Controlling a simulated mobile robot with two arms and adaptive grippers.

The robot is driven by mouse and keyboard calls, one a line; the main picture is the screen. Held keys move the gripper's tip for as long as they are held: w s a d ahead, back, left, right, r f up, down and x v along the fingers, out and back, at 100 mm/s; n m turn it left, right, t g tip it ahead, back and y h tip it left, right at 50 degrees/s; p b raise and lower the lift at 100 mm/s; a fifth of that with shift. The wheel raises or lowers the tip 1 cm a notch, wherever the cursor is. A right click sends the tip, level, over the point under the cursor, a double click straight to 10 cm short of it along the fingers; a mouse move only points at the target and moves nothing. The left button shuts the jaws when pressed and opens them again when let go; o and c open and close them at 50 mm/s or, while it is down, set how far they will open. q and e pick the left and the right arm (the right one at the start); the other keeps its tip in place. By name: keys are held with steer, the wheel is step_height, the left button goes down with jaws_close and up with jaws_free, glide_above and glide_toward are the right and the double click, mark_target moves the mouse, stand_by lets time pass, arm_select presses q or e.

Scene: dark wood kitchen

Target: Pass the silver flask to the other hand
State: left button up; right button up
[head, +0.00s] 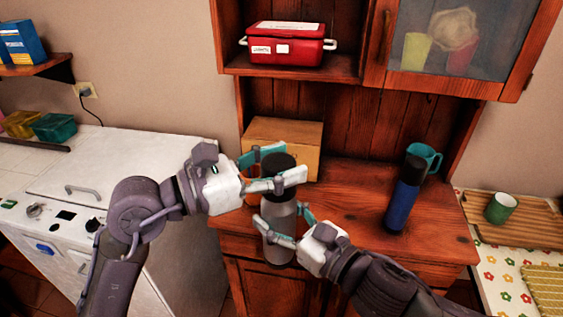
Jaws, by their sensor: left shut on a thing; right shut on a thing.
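The silver flask (281,213) stands upright in the head view, a grey body with a black cap (278,163). It appears in front of the wooden cabinet counter. My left gripper (281,174) is shut on the upper part of the flask, just under and around the cap. My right gripper (283,228) is shut on the lower body of the flask, below the left one. The fingers of both grippers cover parts of the flask.
A blue bottle with a black cap (403,196) and a teal mug (427,156) stand on the counter (350,190) at right. A wooden box (300,135) sits behind the flask. A white appliance (130,160) is at left. A green cup (500,208) stands far right.

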arm_select(q)
steer(key=shift+s, duration=0.1)
jaws_close()
arm_select(e)
steer(key=o, duration=1.7)
